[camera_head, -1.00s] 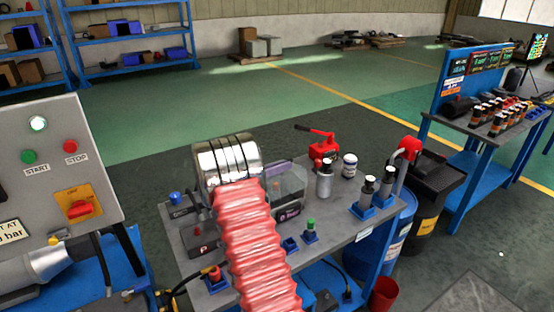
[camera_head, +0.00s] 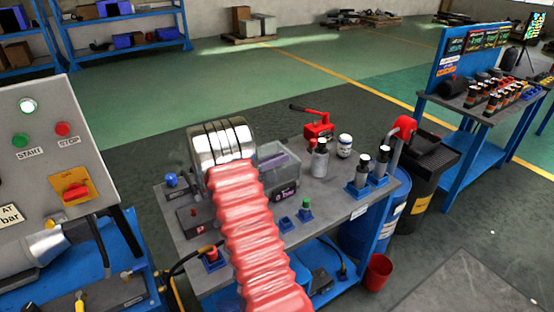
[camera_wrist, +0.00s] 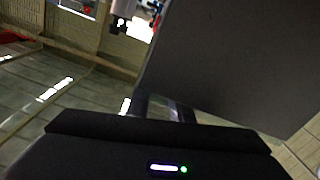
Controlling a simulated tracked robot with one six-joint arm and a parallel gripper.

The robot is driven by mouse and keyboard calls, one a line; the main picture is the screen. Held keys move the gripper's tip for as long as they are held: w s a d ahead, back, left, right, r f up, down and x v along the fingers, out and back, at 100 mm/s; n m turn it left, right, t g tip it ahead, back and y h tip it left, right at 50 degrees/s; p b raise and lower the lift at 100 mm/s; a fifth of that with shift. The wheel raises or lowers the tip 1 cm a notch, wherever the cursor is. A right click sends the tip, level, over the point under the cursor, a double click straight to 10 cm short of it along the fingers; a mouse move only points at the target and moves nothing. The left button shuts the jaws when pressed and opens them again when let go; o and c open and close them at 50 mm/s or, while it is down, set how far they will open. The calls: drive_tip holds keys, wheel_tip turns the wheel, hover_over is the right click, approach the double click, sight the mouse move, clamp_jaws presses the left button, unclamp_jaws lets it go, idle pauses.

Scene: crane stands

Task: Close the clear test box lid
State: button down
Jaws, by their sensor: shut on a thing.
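The clear test box (camera_head: 284,189) stands on the grey bench just right of my arm's chrome end, with something purple showing through its clear walls. I cannot make out the exact angle of its lid in the head view. My gripper is hidden behind my arm there. In the wrist view my gripper (camera_wrist: 162,107) shows two dark fingers at the lower middle.
The bench (camera_head: 335,205) also holds a grey bottle (camera_head: 320,160), a white jar (camera_head: 344,146), a red hand pump (camera_head: 318,130) and small blue-based parts (camera_head: 305,210). A control panel (camera_head: 50,150) stands at left, a red bucket (camera_head: 378,271) on the floor at right.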

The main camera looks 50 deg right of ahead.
drive_tip(key=c, duration=1.6)
unclamp_jaws()
drive_tip(key=shift+w+a+f, duration=0.1)
drive_tip(key=shift+f, duration=0.15)
drive_tip(key=v, duration=1.3)
drive_tip(key=shift+a+r, duration=0.15)
drive_tip(key=shift+a, duration=0.2)
drive_tip(key=shift+r, duration=0.15)
